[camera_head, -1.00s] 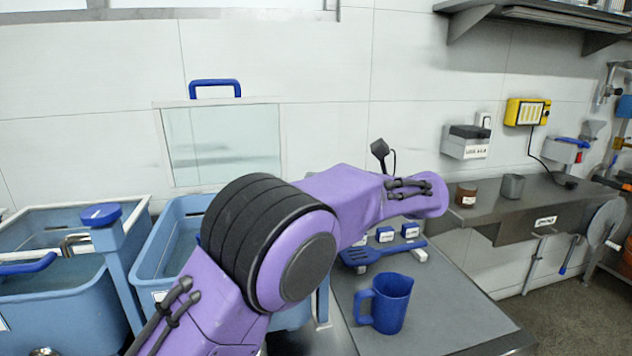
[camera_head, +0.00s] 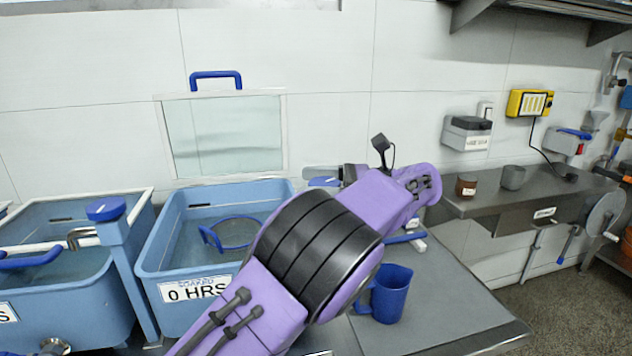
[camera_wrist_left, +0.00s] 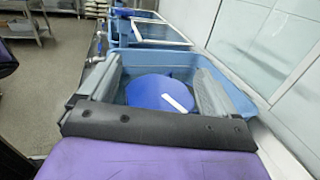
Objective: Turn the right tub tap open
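The right tub (camera_head: 160,262) is a blue basin with a "0 HRS" sign. The right tub tap has a blue knob (camera_head: 324,182), which shows just beyond the tub's right end, mostly hidden by my left arm. In the left wrist view the knob is a round blue disc (camera_wrist_left: 148,93) with a white stripe. My left gripper (camera_wrist_left: 155,80) is open, its grey fingers on either side of the disc. One finger shows above the knob in the head view (camera_head: 322,172). Contact cannot be told. My right gripper is not in view.
Another blue tub (camera_head: 75,295) stands at left, with a blue-knobbed tap (camera_head: 105,208) on a post between the tubs. A blue-handled strainer (camera_head: 236,232) sits in the right tub. A blue jug (camera_head: 392,294) stands on the grey counter (camera_head: 450,305), close to my arm. The wall is behind.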

